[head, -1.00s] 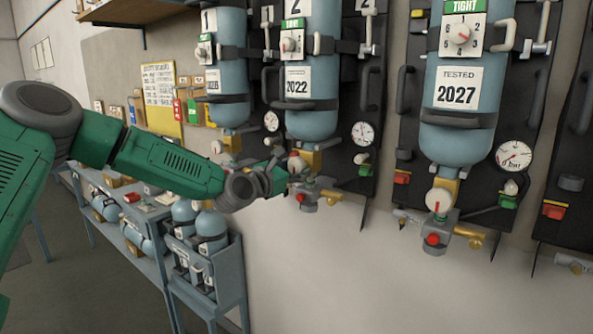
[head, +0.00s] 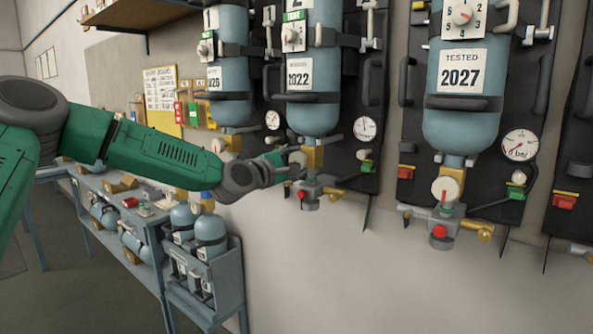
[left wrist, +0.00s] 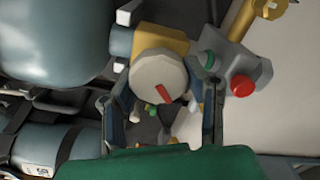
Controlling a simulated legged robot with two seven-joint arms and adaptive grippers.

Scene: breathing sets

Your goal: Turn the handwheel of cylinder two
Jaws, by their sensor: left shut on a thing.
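Cylinder two (head: 314,100) is a blue bottle upright on its black wall panel, with a "2022" label. Its pale round handwheel (head: 297,157) sits on the brass valve below the bottle. In the left wrist view the handwheel (left wrist: 160,78) shows a red mark pointing to the lower right. My left gripper (head: 290,168) is at this handwheel from the left. In the left wrist view its two fingers (left wrist: 163,115) stand on either side of the handwheel, shut on it. My right gripper is not in view.
A "2027" cylinder (head: 466,120) with its own handwheel (head: 445,189) hangs to the right. Another cylinder (head: 228,80) hangs left. A pressure gauge (head: 365,128) is beside cylinder two. A blue-grey rack (head: 212,285) with bottles stands below. The wall beneath the panels is clear.

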